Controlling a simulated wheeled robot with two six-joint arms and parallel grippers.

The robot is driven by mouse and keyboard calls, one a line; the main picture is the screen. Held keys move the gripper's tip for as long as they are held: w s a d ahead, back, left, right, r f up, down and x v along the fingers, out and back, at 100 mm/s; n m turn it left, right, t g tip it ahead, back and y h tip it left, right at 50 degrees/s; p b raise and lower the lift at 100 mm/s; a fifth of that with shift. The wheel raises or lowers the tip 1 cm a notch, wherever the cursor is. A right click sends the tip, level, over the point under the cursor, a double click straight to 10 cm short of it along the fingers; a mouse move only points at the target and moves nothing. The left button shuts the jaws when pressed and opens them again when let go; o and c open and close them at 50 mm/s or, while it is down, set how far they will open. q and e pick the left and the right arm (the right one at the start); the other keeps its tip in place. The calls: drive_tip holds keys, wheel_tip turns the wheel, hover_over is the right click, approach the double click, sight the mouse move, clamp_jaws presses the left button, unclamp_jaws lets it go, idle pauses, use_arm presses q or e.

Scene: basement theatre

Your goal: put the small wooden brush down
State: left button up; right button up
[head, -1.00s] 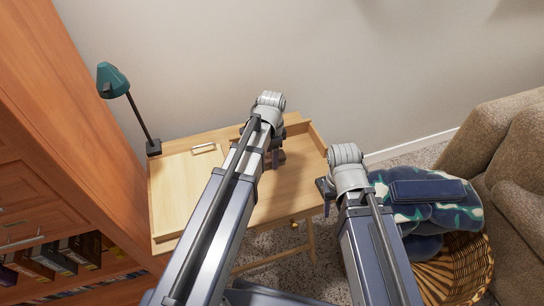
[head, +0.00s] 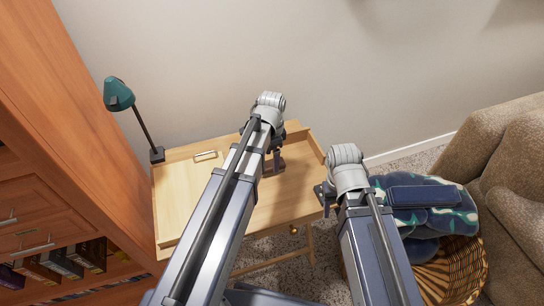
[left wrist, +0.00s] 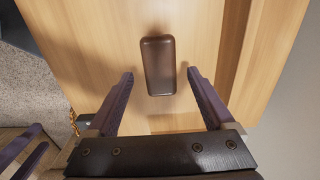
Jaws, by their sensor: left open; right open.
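The small wooden brush (left wrist: 158,66) is a dark brown, rounded block. In the left wrist view it lies on the light wooden desk (left wrist: 90,25), ahead of and between the spread purple fingers of my left gripper (left wrist: 160,75), with a gap on both sides. In the head view my left gripper (head: 276,160) is over the right part of the desk (head: 298,185), and the arm and gripper largely hide the brush. My right gripper (head: 325,194) is open and empty by the desk's right front edge. Its fingers show at the lower left of the wrist view (left wrist: 22,148).
A teal lamp (head: 120,94) stands at the desk's back left corner, near a raised wooden panel (head: 182,195). A wooden cabinet (head: 50,140) is at left. A wicker basket (head: 462,268) with blue patterned cloth (head: 440,200) and a brown sofa (head: 510,180) are at right.

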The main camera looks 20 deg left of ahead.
sight(272, 163)
use_arm(q)
wheel_tip(272, 163, up, 8)
drive_tip(key=r+p, duration=0.1)
drive_tip(key=p, duration=0.6)
drive_tip(key=s+d+n+y, duration=0.1)
drive_tip(key=s+d+n, duration=0.6)
drive_tip(key=s+d, duration=0.3)
drive_tip(key=s, duration=0.4)
drive_tip(key=shift+s+d+f, duration=0.15)
drive_tip(key=shift+d+f, duration=0.1)
use_arm(e)
wheel_tip(272, 163, up, 8)
drive_tip(key=shift+r, duration=0.15)
